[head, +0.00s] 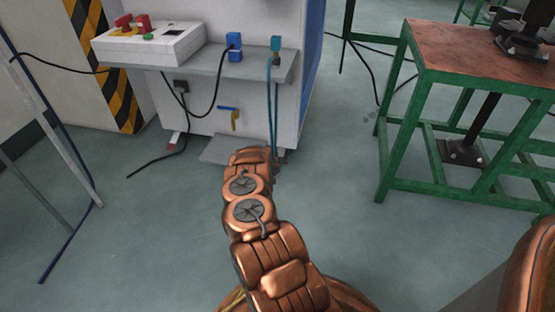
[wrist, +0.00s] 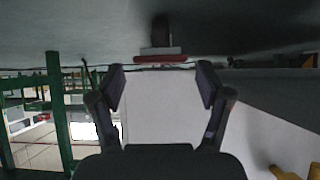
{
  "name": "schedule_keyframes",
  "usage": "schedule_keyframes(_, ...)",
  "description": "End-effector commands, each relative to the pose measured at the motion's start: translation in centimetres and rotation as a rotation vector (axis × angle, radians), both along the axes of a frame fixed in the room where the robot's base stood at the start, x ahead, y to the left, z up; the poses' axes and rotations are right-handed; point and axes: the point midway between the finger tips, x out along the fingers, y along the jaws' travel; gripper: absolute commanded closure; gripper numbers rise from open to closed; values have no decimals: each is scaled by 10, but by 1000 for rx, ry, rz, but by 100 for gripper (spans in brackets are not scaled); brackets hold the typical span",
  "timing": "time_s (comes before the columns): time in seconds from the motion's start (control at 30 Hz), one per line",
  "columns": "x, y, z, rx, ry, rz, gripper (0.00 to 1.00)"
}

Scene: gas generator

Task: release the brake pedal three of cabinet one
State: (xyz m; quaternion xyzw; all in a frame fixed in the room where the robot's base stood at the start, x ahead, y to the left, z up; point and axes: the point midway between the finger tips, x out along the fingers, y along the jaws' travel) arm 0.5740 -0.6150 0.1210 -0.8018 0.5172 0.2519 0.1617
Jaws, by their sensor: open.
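The white cabinet (head: 225,95) stands ahead of me in the head view. A small red-and-white part (head: 173,139) shows low at its left corner. In the wrist view, a red bar with a pale edge (wrist: 160,58), like a caster's brake pedal, lies just past my gripper (wrist: 162,85), with a dark wheel-like shape beyond it. I cannot tell which pedal this is. My gripper is open, its two fingers spread, with nothing between them but the pale surface behind. In the head view my arm reaches down to the cabinet's base and the fingertips are hidden.
A shelf with a control box (head: 150,43) and blue plugs (head: 234,46) juts from the cabinet, with cables hanging below. A blue-and-yellow valve (head: 233,117) is under it. A green table (head: 470,60) stands at right, a metal frame (head: 70,150) at left. Floor between is clear.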

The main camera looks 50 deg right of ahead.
Motion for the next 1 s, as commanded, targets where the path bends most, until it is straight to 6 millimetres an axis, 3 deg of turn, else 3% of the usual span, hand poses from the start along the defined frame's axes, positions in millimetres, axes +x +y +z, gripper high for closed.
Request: schedule_keyframes(1.0, -29, 65, 50, 1, -2, 1, 23)
